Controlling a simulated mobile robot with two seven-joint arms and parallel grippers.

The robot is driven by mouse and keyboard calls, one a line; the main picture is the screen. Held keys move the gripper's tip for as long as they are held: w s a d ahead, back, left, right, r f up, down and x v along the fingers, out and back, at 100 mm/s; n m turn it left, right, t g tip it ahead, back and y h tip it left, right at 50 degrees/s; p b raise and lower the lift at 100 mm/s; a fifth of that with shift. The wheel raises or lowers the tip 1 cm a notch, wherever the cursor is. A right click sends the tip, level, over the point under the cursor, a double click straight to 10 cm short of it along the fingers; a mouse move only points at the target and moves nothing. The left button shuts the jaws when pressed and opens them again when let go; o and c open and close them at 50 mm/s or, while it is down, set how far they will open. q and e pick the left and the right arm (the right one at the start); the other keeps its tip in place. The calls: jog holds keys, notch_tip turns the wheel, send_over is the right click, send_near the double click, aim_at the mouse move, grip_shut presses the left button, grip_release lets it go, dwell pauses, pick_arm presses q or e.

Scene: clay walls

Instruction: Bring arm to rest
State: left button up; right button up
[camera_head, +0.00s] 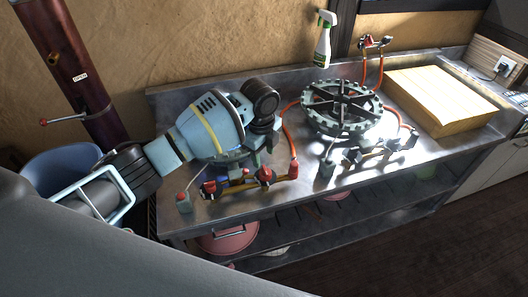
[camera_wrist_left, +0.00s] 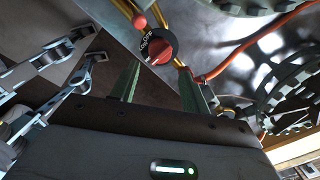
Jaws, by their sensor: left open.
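My left arm (camera_head: 200,130) comes in from the left in the head view and reaches over the left part of the steel counter. My left gripper (camera_head: 266,138) points down near the front of the left burner, and its fingers are mostly hidden there. In the left wrist view its two green fingers (camera_wrist_left: 159,68) stand apart with nothing between them. My right gripper is not in view.
The steel counter (camera_head: 300,187) holds a gas burner ring (camera_head: 341,108), valves with red knobs (camera_head: 209,187) and orange hoses (camera_head: 291,140). A spray bottle (camera_head: 324,40) stands at the back, a wooden block (camera_head: 440,100) at right. A dark red pipe (camera_head: 70,55) rises at left.

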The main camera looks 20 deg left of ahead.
pick_arm(q)
jog(key=s+d+f+n+h, duration=0.1)
jog(key=s+d+f+n, duration=0.25)
jog(key=s+f, duration=0.45)
jog(key=s+d+f+n+h, duration=0.2)
jog(key=s+f+n, duration=0.2)
jog(key=s, duration=0.8)
jog(key=s+a+r+n+t+y, duration=0.1)
jog(key=s+a+n+y, duration=0.1)
jog(key=s+a+n, duration=0.6)
jog(key=s+a+r+n+y, duration=0.1)
jog(key=s+a+n, duration=0.35)
jog(key=s, duration=0.85)
jog(key=w+d+f+t+h, duration=0.1)
jog(key=w+d+f+t, duration=0.2)
jog(key=w+f+t, duration=0.4)
notch_tip(320, 180, down, 3)
jog(key=shift+f+t+h, duration=0.2)
jog(key=shift+t+h, duration=0.1)
jog(key=shift+h, duration=0.1)
